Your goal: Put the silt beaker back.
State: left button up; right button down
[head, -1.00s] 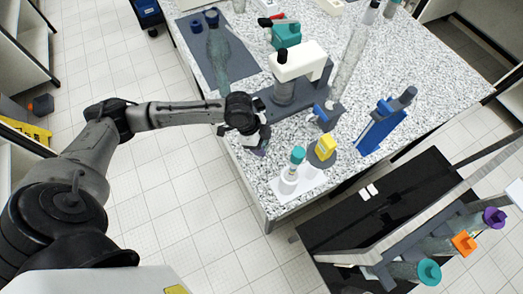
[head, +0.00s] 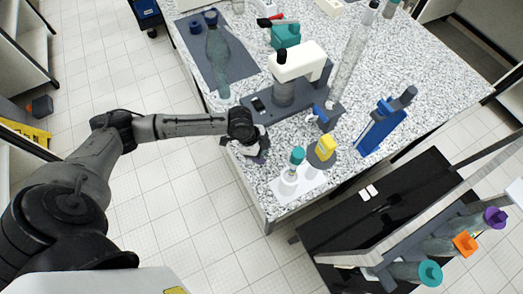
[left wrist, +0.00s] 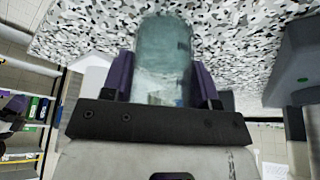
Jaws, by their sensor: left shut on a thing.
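My left gripper (head: 258,152) is near the front left edge of the speckled bench (head: 440,80). In the left wrist view, the purple fingers of my left gripper (left wrist: 163,80) are shut on a clear glass beaker (left wrist: 165,50) with a bluish-grey tint. Any label is not readable, so I cannot confirm that it is the silt beaker. In the head view the beaker is mostly hidden by the gripper. The wrist view shows the speckled surface close behind it; contact is unclear. My right gripper is in neither view.
A white holder (head: 314,183) with a teal-capped bottle (head: 291,172) and a yellow item (head: 325,147) on a grey disc stand right of the gripper. A white-topped device (head: 298,60) stands behind it. A dark mat (head: 235,62) holds a glass vessel. A blue stand (head: 380,128) is farther right.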

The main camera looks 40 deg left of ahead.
pick_arm(q)
jog(key=shift+f, duration=0.1)
jog(key=o, duration=1)
jog(key=shift+c, duration=0.2)
